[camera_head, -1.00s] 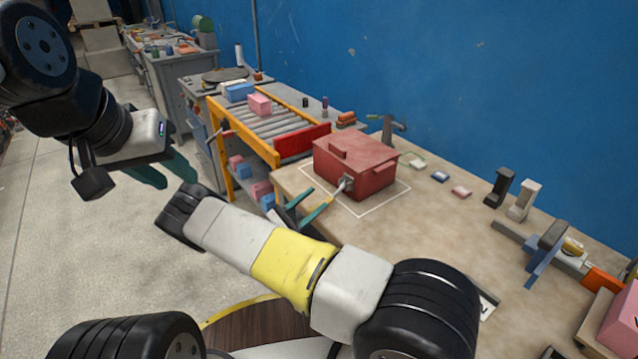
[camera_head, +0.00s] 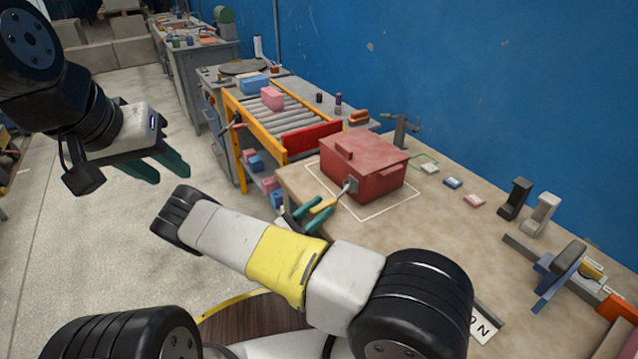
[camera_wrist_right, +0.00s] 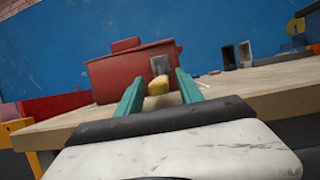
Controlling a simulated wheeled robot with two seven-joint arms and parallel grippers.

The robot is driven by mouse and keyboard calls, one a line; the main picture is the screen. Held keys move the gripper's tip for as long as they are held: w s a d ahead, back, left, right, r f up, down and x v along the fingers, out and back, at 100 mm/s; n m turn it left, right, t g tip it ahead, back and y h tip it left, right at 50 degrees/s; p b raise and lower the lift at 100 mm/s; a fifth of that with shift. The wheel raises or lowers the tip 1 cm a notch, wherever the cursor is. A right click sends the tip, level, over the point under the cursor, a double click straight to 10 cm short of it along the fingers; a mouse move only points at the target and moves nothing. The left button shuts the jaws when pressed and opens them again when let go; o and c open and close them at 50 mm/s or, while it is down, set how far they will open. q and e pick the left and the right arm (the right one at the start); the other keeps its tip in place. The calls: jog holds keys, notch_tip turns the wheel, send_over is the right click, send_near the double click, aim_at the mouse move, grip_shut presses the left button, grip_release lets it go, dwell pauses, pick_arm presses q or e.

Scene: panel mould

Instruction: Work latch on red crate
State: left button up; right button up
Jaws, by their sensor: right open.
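The red crate (camera_head: 362,165) sits closed on the workbench, inside a pale outlined square. On its front is a grey latch plate (camera_head: 351,187) with a yellow-gripped lever (camera_head: 323,207) sticking out toward me. My right gripper (camera_head: 308,214) is at the lever with its teal fingers apart. In the right wrist view the yellow grip (camera_wrist_right: 158,87) shows between the open fingers (camera_wrist_right: 158,92), with the grey plate (camera_wrist_right: 160,66) behind it. I cannot tell whether either finger touches the grip. My left gripper (camera_head: 160,168) is open and empty over the floor, left of the bench.
A roller conveyor (camera_head: 289,117) with a pink block (camera_head: 272,98) and a blue block (camera_head: 255,85) stands behind the crate. Black (camera_head: 515,198) and white (camera_head: 541,213) uprights and a blue clamp (camera_head: 557,277) stand to the right. The bench (camera_head: 425,230) right of the crate is mostly clear.

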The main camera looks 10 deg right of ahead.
aim_at(326, 203)
jog(key=shift+x, duration=2.15)
grip_shut()
